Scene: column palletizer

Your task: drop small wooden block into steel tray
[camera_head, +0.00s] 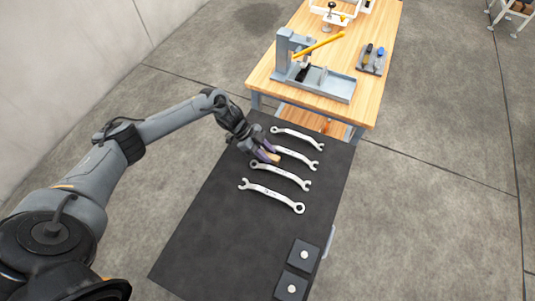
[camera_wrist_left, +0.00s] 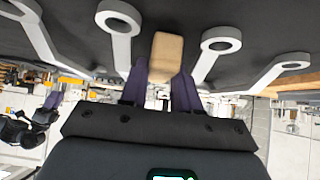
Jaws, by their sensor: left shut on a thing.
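My left gripper (camera_head: 267,156) is shut on the small wooden block (camera_head: 274,157), over the dark table among the wrenches. In the left wrist view, the pale brown block (camera_wrist_left: 166,52) sits between the tips of the two purple fingers of the left gripper (camera_wrist_left: 164,72). I cannot tell whether the block touches the tabletop. My right gripper is not in view.
Several wrenches (camera_head: 271,194) lie across the dark table (camera_head: 205,238). Two dark square blocks (camera_head: 304,254) sit near its front right. The grey press (camera_head: 287,60) with a yellow bar (camera_head: 320,44) and a dark tool holder (camera_head: 371,67) stand on the workbench (camera_head: 377,95).

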